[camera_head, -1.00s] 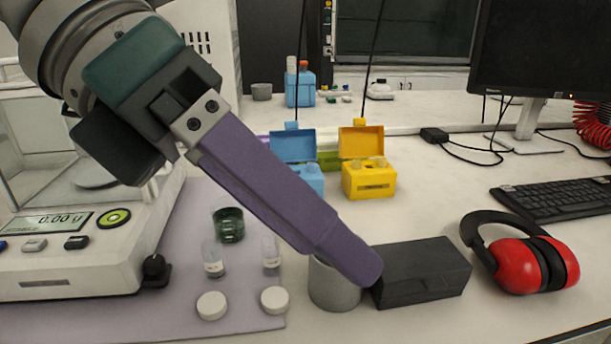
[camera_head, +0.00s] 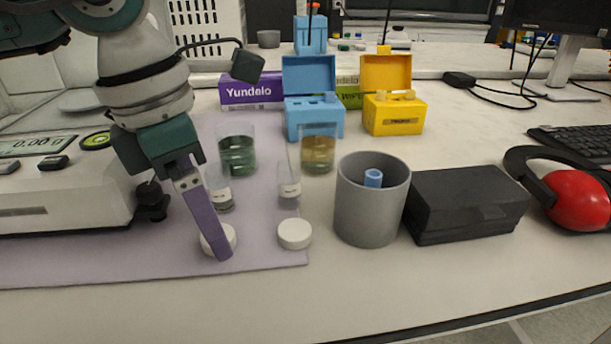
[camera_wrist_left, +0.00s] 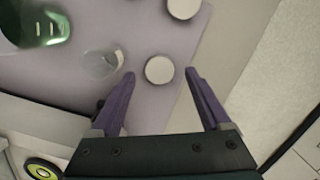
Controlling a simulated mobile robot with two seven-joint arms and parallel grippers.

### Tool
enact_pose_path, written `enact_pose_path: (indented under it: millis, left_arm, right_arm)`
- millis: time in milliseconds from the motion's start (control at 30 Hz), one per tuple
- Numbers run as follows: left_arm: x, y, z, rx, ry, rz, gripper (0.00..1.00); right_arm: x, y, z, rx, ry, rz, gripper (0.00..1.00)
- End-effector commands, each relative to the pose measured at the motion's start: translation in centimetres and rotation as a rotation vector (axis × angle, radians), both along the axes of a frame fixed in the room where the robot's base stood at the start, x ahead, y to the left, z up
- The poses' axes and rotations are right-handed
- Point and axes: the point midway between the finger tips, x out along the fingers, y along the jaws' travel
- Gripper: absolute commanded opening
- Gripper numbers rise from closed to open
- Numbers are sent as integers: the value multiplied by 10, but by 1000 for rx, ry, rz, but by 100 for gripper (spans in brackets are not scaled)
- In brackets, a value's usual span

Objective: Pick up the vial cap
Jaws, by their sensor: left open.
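Two round white vial caps lie on the purple mat (camera_head: 150,258): a left cap (camera_head: 212,244) and a right cap (camera_head: 295,233). My left gripper (camera_head: 222,250) points down at the left cap, and its purple finger partly covers that cap in the head view. In the left wrist view the gripper (camera_wrist_left: 160,72) is open, with the left cap (camera_wrist_left: 159,71) between its fingertips and a gap on both sides. The other cap (camera_wrist_left: 183,8) is beyond it at the top edge. Two clear vials stand behind the caps, a left vial (camera_head: 221,192) and a right vial (camera_head: 289,187).
A grey cup (camera_head: 368,215) and a black box (camera_head: 468,203) stand to the right. A balance (camera_head: 65,205) is at the left. A green-liquid beaker (camera_head: 238,155) and an amber-liquid beaker (camera_head: 318,155) stand behind. The front of the table is clear.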

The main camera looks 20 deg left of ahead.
Motion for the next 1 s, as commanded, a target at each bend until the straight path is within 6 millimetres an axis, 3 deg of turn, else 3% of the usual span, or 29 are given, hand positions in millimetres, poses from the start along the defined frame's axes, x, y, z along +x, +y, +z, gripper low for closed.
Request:
enact_pose_path:
  millis: [100, 367, 1000]
  left_arm:
    - [2, -1, -12, -1, 1, 0, 80]
    - [2, -2, -14, 0, -1, -1, 79]
    - [2, -2, -14, 0, -1, -1, 7]
  right_arm:
    - [0, 0, -2, 0, 1, 0, 0]
    - [0, 1, -2, 4, 1, -2, 0]
    - [-1, 2, -2, 9, 2, -5, 0]
